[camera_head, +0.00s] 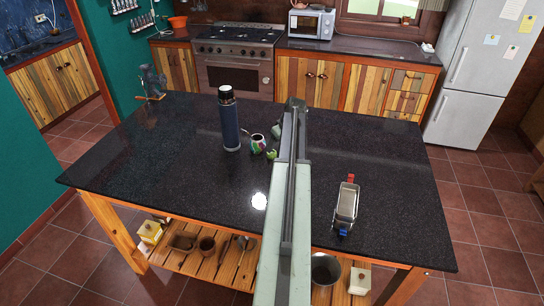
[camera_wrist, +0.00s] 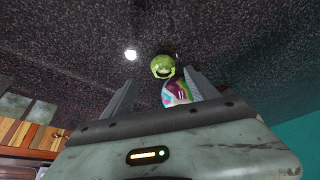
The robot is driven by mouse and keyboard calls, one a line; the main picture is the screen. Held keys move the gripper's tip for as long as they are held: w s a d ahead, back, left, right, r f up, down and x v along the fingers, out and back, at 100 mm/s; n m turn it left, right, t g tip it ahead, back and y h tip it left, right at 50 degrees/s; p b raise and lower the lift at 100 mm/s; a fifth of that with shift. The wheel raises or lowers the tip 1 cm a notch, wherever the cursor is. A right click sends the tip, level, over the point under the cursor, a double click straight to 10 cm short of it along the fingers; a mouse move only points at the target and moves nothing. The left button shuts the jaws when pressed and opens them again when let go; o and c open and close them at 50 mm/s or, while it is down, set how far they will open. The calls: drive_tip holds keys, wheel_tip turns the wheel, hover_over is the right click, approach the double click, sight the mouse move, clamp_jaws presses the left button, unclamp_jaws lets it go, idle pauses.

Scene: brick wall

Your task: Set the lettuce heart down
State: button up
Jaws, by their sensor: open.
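The lettuce heart, a small green rounded thing (camera_head: 271,154), shows low at the countertop, just left of my arm. In the wrist view the lettuce heart (camera_wrist: 162,66) appears just beyond and between the fingertips. My gripper (camera_wrist: 159,77) is open, with its two fingers apart on either side of that view. I cannot tell whether either finger touches the lettuce. A colourful patterned mug (camera_head: 257,144) stands right beside the lettuce; it also shows between the fingers in the wrist view (camera_wrist: 176,93). In the head view my arm hides part of this area.
A tall dark blue flask (camera_head: 230,125) stands left of the mug on the black island countertop (camera_head: 150,150). A metal tin with red and blue ends (camera_head: 346,205) sits right of my arm. The front left and far right of the top are clear.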

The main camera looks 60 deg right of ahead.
sight(273, 153)
drive_tip(key=b+x, duration=0.6)
drive_tip(key=x, duration=0.1)
drive_tip(key=shift+w+a+f, duration=0.15)
drive_tip(key=shift+w+f, duration=0.1)
drive_tip(key=shift+f, duration=0.05)
drive_tip(key=shift+r, duration=0.2)
clamp_jaws()
drive_tip(key=shift+r+p, duration=0.6)
drive_tip(key=shift+p, duration=0.15)
wheel_tip(273, 153, up, 3)
drive_tip(key=p, duration=0.3)
drive_tip(key=shift+r, duration=0.1)
drive_tip(key=s+a, duration=0.3)
drive_tip(key=a, duration=0.1)
drive_tip(key=s+a, duration=0.3)
drive_tip(key=s, duration=0.1)
drive_tip(key=s+a+p, duration=0.1)
drive_tip(key=s+a, duration=0.3)
drive_tip(key=shift+s+a+r, duration=0.2)
drive_tip(key=shift+a+r, duration=0.1)
drive_tip(key=shift+r, duration=0.05)
